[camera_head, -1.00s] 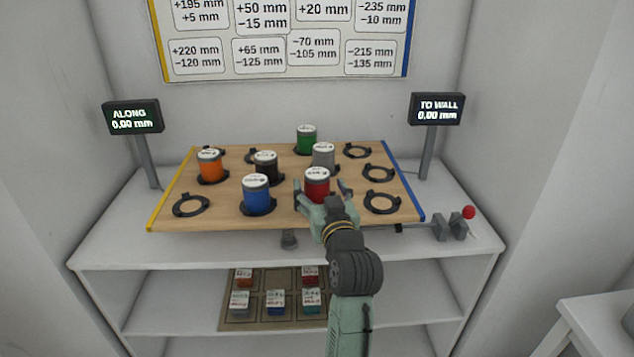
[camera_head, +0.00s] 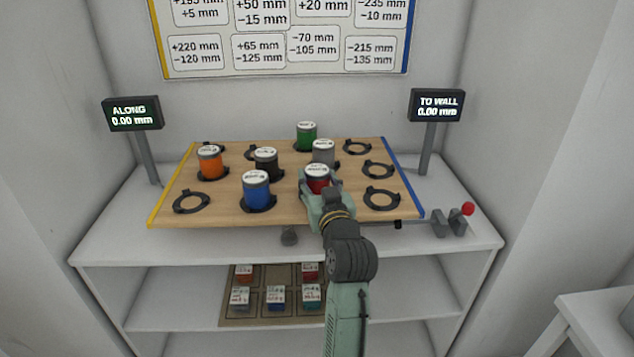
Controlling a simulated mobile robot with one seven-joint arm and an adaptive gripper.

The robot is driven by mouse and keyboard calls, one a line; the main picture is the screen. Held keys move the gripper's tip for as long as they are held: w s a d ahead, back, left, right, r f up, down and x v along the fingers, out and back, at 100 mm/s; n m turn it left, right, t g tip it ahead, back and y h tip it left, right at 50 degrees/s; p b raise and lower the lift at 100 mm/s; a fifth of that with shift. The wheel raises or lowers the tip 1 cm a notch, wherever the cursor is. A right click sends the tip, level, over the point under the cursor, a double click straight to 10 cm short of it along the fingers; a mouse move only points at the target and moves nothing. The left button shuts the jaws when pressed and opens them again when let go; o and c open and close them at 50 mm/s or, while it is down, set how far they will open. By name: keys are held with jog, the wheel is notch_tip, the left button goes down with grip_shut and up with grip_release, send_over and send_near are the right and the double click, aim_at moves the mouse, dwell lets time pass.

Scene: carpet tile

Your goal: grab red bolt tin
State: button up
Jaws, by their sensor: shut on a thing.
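The red bolt tin (camera_head: 317,184), with a white lid, stands upright at the front right of the wooden board (camera_head: 228,213). My gripper (camera_head: 318,189) is around the tin from the front and is shut on it. The fingers and hand hide the tin's lower part and whatever holder is under it. I cannot tell whether the tin is clear of the board.
A blue tin (camera_head: 256,191) stands left of the red one, and a grey tin (camera_head: 323,152) close behind it. Black (camera_head: 265,162), orange (camera_head: 210,162) and green (camera_head: 306,136) tins stand farther off. Empty ring holders (camera_head: 381,198) lie at the right. A red-knobbed lever (camera_head: 468,209) sits beside the board.

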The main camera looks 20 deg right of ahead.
jog(key=c, duration=0.7)
jog(key=shift+o, duration=0.2)
jog(key=shift+r, duration=0.1)
